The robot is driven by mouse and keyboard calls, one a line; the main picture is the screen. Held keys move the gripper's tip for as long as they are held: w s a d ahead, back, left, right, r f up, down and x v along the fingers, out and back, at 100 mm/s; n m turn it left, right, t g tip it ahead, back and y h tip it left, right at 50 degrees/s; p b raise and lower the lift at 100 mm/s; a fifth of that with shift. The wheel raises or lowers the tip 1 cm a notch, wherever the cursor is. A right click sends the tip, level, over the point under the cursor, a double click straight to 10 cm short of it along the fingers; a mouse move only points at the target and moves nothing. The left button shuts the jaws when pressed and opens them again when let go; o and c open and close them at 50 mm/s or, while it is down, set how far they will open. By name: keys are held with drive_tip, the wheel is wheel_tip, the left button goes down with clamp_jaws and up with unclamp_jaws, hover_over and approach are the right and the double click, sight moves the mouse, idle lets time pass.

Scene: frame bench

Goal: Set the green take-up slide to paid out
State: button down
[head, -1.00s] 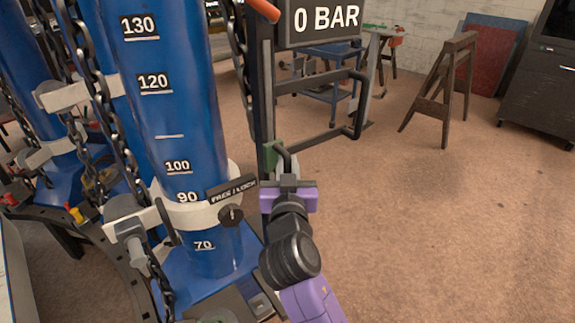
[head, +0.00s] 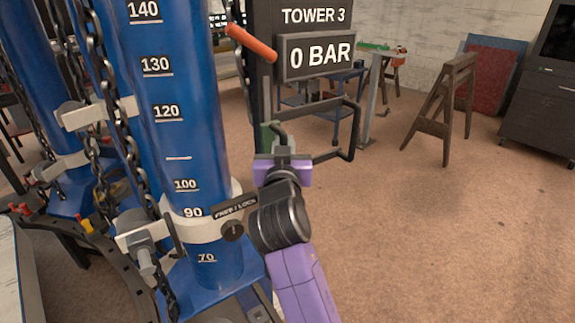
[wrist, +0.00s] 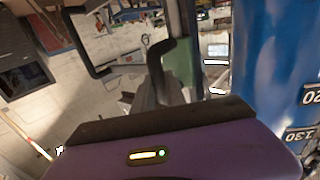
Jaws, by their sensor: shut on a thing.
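The green take-up slide (head: 267,138) sits on the dark upright post to the right of the blue cylinder, below the 0 BAR sign. A dark bent handle (head: 280,129) sticks out from it. My gripper (head: 283,152) is shut on this handle, and its fingers hide the lower part of it. In the wrist view the green slide (wrist: 180,62) shows behind the dark handle (wrist: 157,65), which runs down between my fingers (wrist: 165,97). No mark for paid out is readable in these views.
The blue cylinder (head: 190,140) with a number scale, and hanging chains (head: 115,160), stand close on the left. An orange lever (head: 250,43) and the 0 BAR sign (head: 320,57) are above my gripper. A dark frame bar (head: 350,130) juts right. Open floor lies right.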

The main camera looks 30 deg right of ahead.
wheel_tip(320, 180, up, 10)
drive_tip(key=p, duration=0.3)
drive_tip(key=shift+r+p, duration=0.15)
drive_tip(key=shift+p, duration=0.2)
drive_tip(key=shift+r, duration=0.1)
drive_tip(key=c, duration=1.4)
unclamp_jaws()
drive_tip(key=shift+o, duration=0.2)
drive_tip(key=shift+a, duration=0.1)
drive_tip(key=shift+s+a, duration=0.2)
drive_tip(key=shift+s, duration=0.05)
drive_tip(key=b+v, duration=0.2)
drive_tip(key=v, duration=0.5)
drive_tip(key=shift+f, duration=0.25)
drive_tip(key=shift+s+d, duration=0.1)
drive_tip(key=shift+d, duration=0.05)
